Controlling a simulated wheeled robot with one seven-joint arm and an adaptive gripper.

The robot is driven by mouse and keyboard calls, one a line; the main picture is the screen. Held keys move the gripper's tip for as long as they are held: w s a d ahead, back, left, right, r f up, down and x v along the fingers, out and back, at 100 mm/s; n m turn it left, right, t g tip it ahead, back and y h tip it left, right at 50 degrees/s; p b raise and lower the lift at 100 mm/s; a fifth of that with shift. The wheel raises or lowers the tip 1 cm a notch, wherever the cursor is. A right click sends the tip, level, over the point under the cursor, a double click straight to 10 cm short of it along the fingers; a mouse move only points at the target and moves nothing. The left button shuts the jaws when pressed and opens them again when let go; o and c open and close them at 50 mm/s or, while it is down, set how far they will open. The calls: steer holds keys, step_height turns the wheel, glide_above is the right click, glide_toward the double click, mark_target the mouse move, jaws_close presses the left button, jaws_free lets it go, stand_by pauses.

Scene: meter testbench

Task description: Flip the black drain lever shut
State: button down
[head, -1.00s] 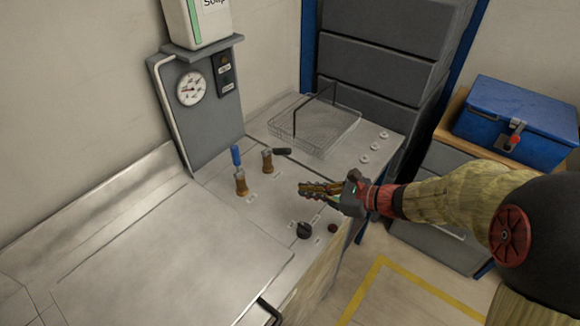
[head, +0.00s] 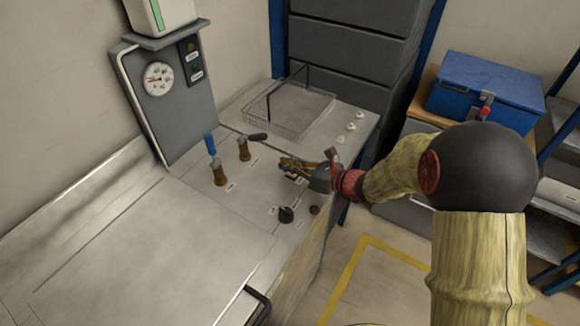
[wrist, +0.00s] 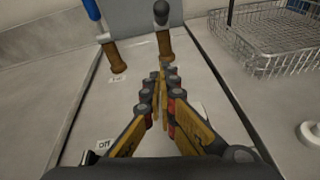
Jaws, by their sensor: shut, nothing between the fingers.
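The black drain lever (head: 258,137) sits on top of a brass valve (head: 244,150) on the steel bench top. In the head view the lever points out to the right of its valve. In the wrist view the black lever (wrist: 161,13) points toward the camera, above its brass stem (wrist: 164,45). My gripper (head: 284,163) is shut and empty, to the right of and nearer than the black lever, apart from it. In the wrist view the fingertips (wrist: 160,78) are just below the brass stem in the picture; whether they touch it cannot be told.
A blue lever (head: 210,144) stands upright on a second brass valve (head: 219,173) to the left. A wire basket (head: 290,115) is behind on the right. A gauge panel (head: 170,100) rises behind.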

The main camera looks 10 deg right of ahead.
mark_target(252, 138)
steer(key=b+x, duration=0.2)
steer(key=x, duration=0.4)
steer(key=shift+w+a, duration=0.25)
steer(key=shift+a, duration=0.05)
steer(key=shift+w+a+r, duration=0.1)
steer(key=shift+w+r, duration=0.1)
steer(key=shift+r, duration=0.35)
steer(key=shift+w+a+r, duration=0.1)
steer(key=shift+w+r, duration=0.1)
steer(key=shift+r, duration=0.35)
steer(key=shift+w+a+r, duration=0.2)
steer(key=shift+w+r, duration=0.1)
steer(key=shift+r, duration=0.25)
steer(key=shift+r, duration=0.15)
steer(key=shift+r+h+p, duration=0.2)
steer(key=shift+h+p, duration=0.1)
steer(key=shift+p, duration=0.5)
